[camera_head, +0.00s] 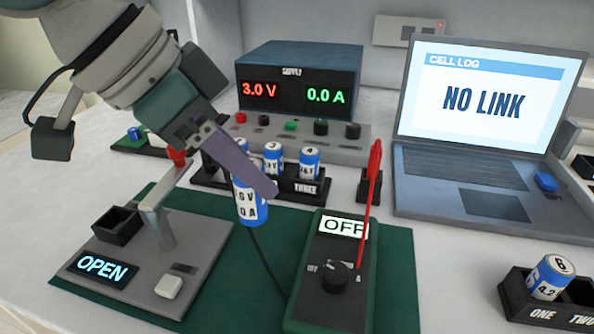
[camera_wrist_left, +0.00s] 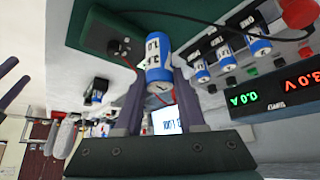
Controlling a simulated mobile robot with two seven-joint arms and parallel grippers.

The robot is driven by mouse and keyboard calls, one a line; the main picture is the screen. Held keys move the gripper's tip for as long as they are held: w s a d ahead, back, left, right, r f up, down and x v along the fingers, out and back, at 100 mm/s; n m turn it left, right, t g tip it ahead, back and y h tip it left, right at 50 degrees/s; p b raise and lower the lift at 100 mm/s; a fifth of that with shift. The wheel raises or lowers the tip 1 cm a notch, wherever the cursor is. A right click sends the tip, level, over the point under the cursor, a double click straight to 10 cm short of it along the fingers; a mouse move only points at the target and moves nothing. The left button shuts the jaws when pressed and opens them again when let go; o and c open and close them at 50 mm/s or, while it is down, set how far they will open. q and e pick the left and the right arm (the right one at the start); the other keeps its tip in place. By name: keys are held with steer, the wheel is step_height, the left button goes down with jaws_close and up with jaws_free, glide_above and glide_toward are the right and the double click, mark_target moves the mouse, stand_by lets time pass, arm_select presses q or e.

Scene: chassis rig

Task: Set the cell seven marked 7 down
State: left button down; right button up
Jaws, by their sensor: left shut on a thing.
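A blue and white cell (camera_head: 249,205) hangs from my left gripper (camera_head: 262,186), upright or nearly so, over the dark green mat (camera_head: 395,262). Its number is not readable from the head, where print ending in "V" and "0 A" shows. In the left wrist view the cell (camera_wrist_left: 158,66) sits between the two purple fingers, which are shut on it. The gripper is above the mat, between the OPEN stand (camera_head: 165,262) and the black meter marked OFF (camera_head: 335,275).
A black rack (camera_head: 285,186) marked THREE holds several cells behind the gripper. A rack marked ONE and TWO (camera_head: 520,300) holds cell 6 (camera_head: 550,277) at right. An empty black holder (camera_head: 117,226) is on the stand. A red probe (camera_head: 370,190) rises beside the meter. The supply and laptop stand behind.

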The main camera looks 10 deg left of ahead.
mark_target(252, 223)
arm_select(q)
step_height(252, 223, down, 8)
steer(key=shift+f+b, duration=0.1)
steer(key=shift+b, duration=0.9)
steer(key=c, duration=0.5)
jaws_free()
steer(key=shift+f, duration=0.15)
steer(key=shift+a+r, duration=0.1)
steer(key=shift+r, duration=0.3)
steer(key=p+v, duration=0.4)
steer(key=v, duration=0.7)
steer(key=s+d+f+n, duration=0.2)
steer(key=s+d+f, duration=0.3)
steer(key=s+f, duration=0.15)
steer(key=s+a+f+n+y, duration=0.3)
steer(key=s+a, duration=0.4)
steer(key=s, duration=0.3)
steer(key=shift+n+g+y, duration=0.4)
steer(key=shift+n+y, duration=0.5)
steer(key=shift+n, duration=0.3)
